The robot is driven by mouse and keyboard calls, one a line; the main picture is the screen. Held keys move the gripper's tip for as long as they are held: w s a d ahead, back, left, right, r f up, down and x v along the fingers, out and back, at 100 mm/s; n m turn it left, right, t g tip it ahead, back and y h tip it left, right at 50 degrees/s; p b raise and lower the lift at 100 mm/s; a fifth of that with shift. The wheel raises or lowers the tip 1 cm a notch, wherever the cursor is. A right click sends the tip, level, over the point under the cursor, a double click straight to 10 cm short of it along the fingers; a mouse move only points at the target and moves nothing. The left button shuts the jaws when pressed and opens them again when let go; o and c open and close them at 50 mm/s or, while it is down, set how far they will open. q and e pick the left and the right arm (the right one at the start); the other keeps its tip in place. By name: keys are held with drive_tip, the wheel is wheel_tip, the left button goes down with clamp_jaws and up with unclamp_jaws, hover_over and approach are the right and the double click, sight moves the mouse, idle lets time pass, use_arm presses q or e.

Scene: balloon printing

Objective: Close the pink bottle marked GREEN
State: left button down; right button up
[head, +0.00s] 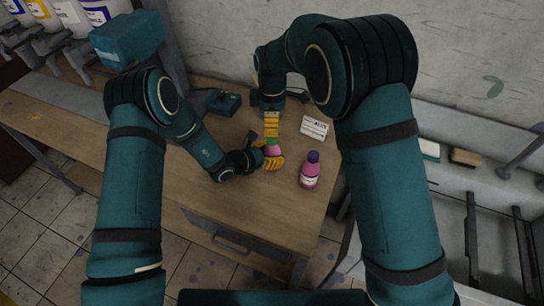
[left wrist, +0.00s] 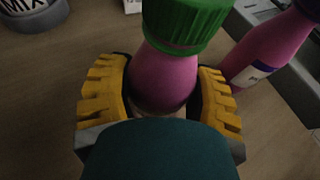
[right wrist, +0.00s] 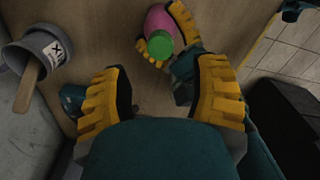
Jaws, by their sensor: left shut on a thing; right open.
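The pink bottle with the green cap (left wrist: 165,75) is gripped by my left gripper (head: 268,158), its yellow fingers on both sides of the body. The bottle looks upright on the table. Its green cap (left wrist: 186,24) sits over the neck; I cannot tell how tight it is. In the right wrist view the cap (right wrist: 160,50) shows on top of the bottle. The bottle's label is hidden. My right gripper (right wrist: 165,88) is open and empty, its fingers apart, above the bottle and clear of the cap.
A pink bottle with a purple cap (head: 310,170) stands to the right. A grey cup marked MIX (right wrist: 40,55) holds a wooden stick. A white card (head: 314,127) stands behind. A dark green device (head: 223,101) lies at the back. The left tabletop is mostly clear.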

drive_tip(key=n, duration=0.1)
drive_tip(key=r+n, duration=0.1)
drive_tip(key=n, duration=0.2)
drive_tip(key=shift+r+n, duration=0.25)
drive_tip(key=shift+n, duration=0.15)
hover_over(272, 153)
drive_tip(key=w, duration=0.2)
drive_tip(key=shift+w+f, duration=0.1)
drive_tip(key=shift+f, duration=3.9)
drive_tip(key=shift+c, duration=0.2)
clamp_jaws()
drive_tip(key=m, duration=1)
